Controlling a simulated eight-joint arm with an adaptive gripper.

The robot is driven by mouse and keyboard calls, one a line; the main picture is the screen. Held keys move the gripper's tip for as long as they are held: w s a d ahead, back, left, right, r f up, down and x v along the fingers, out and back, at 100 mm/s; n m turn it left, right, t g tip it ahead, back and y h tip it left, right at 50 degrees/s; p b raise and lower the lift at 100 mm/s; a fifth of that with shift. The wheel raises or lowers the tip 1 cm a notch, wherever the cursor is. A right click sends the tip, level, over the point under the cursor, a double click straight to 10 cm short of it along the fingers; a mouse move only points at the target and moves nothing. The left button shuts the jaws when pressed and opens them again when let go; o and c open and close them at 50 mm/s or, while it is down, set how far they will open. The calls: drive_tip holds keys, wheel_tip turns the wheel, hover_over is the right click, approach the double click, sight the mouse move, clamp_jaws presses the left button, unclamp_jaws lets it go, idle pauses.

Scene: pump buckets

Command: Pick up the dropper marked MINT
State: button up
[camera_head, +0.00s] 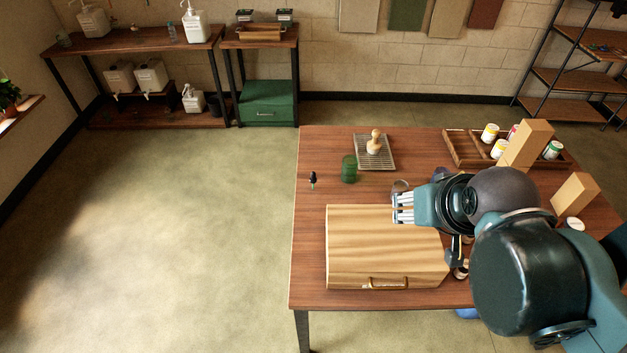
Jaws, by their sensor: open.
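A small dropper (313,180) with a black top and a greenish lower part stands near the left edge of the wooden table (310,240). Its marking is too small to read, so I cannot tell whether it says MINT. My gripper (402,208) is open, with its pale fingers pointing left. It is above the far right part of a wooden box, well to the right of the small dropper. Small dark-topped bottles (461,271) show partly beside the box, behind my arm. I cannot tell whether they are droppers.
The wooden box (360,245) with a front handle fills the near middle. A green glass (349,169), a rack (388,162) with a wooden stamp-like piece (375,142), a clear jar (400,187) and a tray (459,158) of jars stand behind. The table around the small dropper is clear.

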drive_tip(key=c, duration=0.3)
drive_tip(key=shift+w, duration=0.1)
drive_tip(key=n+g+y+p, duration=0.1)
drive_tip(key=n+g+y, duration=0.15)
drive_tip(key=n, duration=0.35)
hover_over(314, 173)
drive_tip(key=s+d, duration=0.1)
drive_tip(key=s, duration=0.1)
drive_tip(key=shift+g, duration=0.45)
drive_tip(key=shift+d+f, duration=0.1)
drive_tip(key=shift+f, duration=10.85)
